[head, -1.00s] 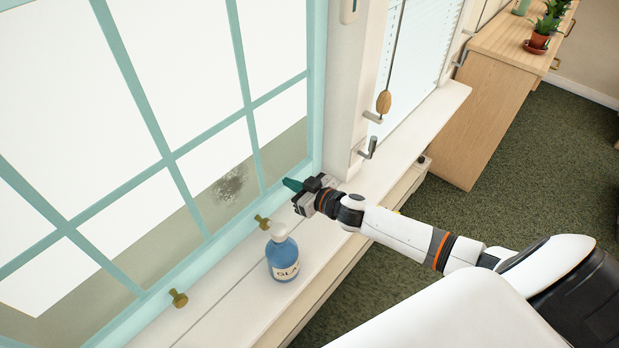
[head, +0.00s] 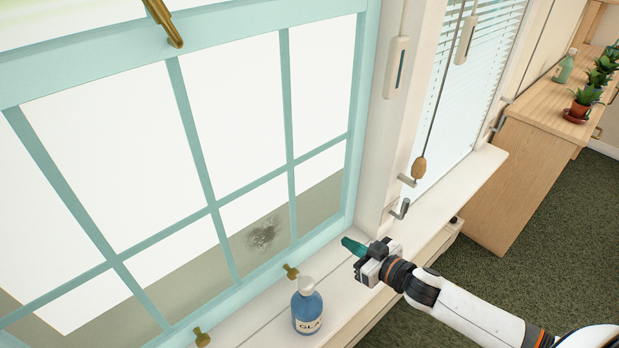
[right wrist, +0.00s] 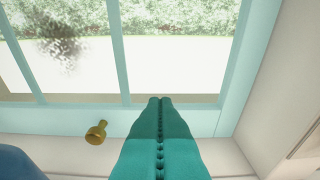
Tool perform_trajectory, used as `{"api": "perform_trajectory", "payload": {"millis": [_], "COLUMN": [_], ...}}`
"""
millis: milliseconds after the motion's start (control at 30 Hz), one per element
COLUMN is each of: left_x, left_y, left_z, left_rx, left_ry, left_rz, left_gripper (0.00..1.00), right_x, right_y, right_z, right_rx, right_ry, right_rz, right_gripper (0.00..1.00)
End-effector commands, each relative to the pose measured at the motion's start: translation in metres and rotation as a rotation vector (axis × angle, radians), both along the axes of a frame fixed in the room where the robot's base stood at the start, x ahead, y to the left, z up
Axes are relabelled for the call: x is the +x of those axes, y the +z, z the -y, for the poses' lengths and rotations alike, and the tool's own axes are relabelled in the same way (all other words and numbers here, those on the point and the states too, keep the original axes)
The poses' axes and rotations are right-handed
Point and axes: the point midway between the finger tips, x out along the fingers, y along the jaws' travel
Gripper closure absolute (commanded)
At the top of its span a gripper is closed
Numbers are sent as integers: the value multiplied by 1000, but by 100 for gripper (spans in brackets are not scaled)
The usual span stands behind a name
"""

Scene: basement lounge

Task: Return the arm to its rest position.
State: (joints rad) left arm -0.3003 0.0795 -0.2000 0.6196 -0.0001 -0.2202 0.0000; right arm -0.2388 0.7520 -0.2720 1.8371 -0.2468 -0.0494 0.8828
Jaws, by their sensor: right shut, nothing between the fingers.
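My right gripper (head: 354,247) has teal fingers and is held above the window sill (head: 340,290), near the window's lower right corner. In the right wrist view its fingers (right wrist: 160,105) are pressed together with nothing between them. My right arm comes in from the lower right in the head view. My left gripper is not in view.
A blue bottle (head: 307,312) with a white top stands upright on the sill, left of my gripper. The teal-framed window has a dark smudge (head: 262,235) and brass catches (head: 291,271). A wooden cabinet (head: 500,195) with potted plants (head: 583,101) stands at right.

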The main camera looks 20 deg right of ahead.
Motion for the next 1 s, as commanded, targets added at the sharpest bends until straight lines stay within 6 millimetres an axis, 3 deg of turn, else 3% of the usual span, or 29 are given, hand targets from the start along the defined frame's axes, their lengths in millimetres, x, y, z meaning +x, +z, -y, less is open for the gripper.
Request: {"api": "perform_trajectory", "payload": {"millis": [233, 367, 600, 1000], "left_x": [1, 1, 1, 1], "left_y": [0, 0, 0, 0], "left_z": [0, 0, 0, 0], "left_rx": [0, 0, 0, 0], "left_ry": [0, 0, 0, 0], "left_rz": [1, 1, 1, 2], "left_gripper": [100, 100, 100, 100], "right_x": [-6, -24, -93, -191], "right_y": [-3, -13, -29, -27], "right_z": [-7, -19, -40, -66], "right_rx": [-12, -54, -172, -268], "right_ry": [-50, -160, -306, -245], "right_rz": [-27, -120, -453, -857], "right_gripper": [100, 100, 100, 100]}}
